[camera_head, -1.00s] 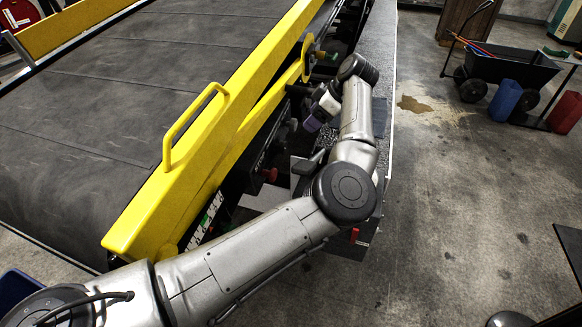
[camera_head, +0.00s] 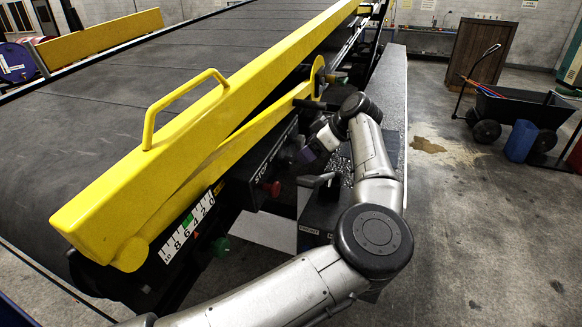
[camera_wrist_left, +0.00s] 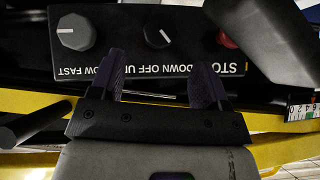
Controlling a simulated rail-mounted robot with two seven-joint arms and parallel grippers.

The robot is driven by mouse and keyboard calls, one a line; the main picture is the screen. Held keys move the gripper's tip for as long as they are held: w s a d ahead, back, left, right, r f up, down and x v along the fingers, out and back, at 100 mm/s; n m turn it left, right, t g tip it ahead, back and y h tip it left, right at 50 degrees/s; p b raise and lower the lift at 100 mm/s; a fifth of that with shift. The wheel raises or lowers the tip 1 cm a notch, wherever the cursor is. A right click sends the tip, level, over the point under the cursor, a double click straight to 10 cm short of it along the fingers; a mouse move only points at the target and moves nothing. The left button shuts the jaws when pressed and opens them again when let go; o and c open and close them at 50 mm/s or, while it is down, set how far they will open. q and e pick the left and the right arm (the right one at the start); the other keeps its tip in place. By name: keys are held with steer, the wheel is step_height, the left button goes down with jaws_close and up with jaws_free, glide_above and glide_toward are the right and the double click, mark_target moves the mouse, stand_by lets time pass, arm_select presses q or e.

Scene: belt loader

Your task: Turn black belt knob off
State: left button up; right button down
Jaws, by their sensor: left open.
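The black belt knob (camera_wrist_left: 158,37) sits on the black control panel (camera_wrist_left: 110,55) in the left wrist view, where the panel appears upside down. The knob's white pointer line slants to the lower right, toward the DOWN label and away from the OFF label in the middle. My left gripper (camera_wrist_left: 161,75) is open, its two fingers spread either side of the knob's column but over the label row, with nothing between them. In the head view my left gripper (camera_head: 304,156) is beside the panel, and the knob is hard to make out.
A grey speed knob (camera_wrist_left: 75,32) and a red stop button (camera_wrist_left: 228,40) flank the black knob. The stop button also shows in the head view (camera_head: 270,187). A yellow rail (camera_head: 200,135) runs along the belt (camera_head: 125,80). A black cart (camera_head: 520,107) stands at the right.

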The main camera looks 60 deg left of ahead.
mark_target(291, 162)
arm_select(q)
steer(key=b+x, duration=0.1)
steer(key=x, duration=0.6)
steer(key=shift+s+a+f+b, duration=0.15)
steer(key=shift+a+f+b, duration=0.05)
steer(key=shift+f+b, duration=0.15)
steer(key=shift+c, duration=0.3)
steer(key=c, duration=0.8)
